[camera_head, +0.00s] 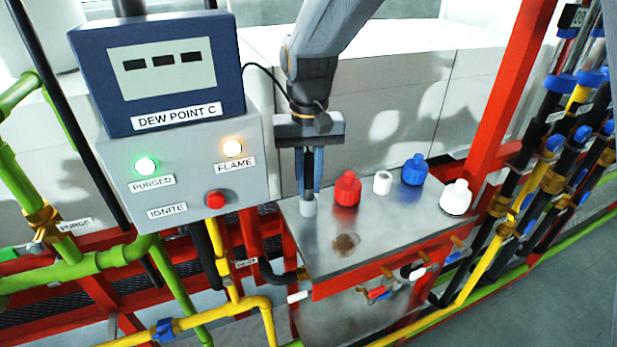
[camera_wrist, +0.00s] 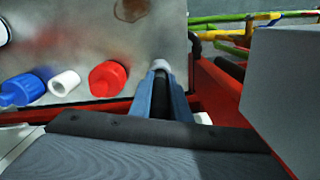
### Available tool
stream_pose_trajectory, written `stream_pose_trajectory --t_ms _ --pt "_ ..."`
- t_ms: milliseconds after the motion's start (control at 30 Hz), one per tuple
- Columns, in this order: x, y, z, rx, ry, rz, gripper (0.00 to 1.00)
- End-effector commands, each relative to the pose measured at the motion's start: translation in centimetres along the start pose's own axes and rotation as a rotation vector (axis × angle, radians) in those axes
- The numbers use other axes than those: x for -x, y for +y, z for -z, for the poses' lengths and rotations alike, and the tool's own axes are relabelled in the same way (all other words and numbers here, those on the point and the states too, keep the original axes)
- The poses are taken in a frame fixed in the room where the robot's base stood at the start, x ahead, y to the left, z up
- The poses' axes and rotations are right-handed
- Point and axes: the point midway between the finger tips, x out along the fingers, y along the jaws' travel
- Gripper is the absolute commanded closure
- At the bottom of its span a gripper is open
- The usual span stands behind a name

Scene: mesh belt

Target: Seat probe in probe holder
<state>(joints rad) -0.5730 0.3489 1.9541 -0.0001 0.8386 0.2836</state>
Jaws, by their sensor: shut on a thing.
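My gripper (camera_head: 309,190) points down over the left end of the metal bench top, its two blue fingers shut on a dark, slim probe (camera_wrist: 161,98). A black cable runs from the dew point box toward my wrist. A small pale grey cylinder (camera_head: 308,208) shows just below the fingertips, and also in the wrist view (camera_wrist: 160,65). I cannot tell whether it is the probe's tip or a holder around it. A short white hollow cylinder (camera_head: 382,182) stands on the bench between red and blue caps; whether it is the probe holder is unclear.
A red cap (camera_head: 346,188), a blue cap (camera_head: 413,170) and a white cap (camera_head: 456,197) stand right of my gripper. The dew point box (camera_head: 160,75) and its lamp panel (camera_head: 190,165) rise at left. A red post (camera_head: 508,90) stands at right.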

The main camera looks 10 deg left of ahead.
Motion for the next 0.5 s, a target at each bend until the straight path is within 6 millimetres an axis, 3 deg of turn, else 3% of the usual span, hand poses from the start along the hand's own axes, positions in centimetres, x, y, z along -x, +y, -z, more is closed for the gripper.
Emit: stream_pose_trajectory --t_ms 367,400,500 --pt "-0.38 0.02 0.00 0.000 0.000 0.000 1.00" --pt "-0.33 0.01 0.00 0.000 0.000 0.000 0.77" --pt "-0.31 0.01 0.00 0.000 0.000 0.000 0.65"
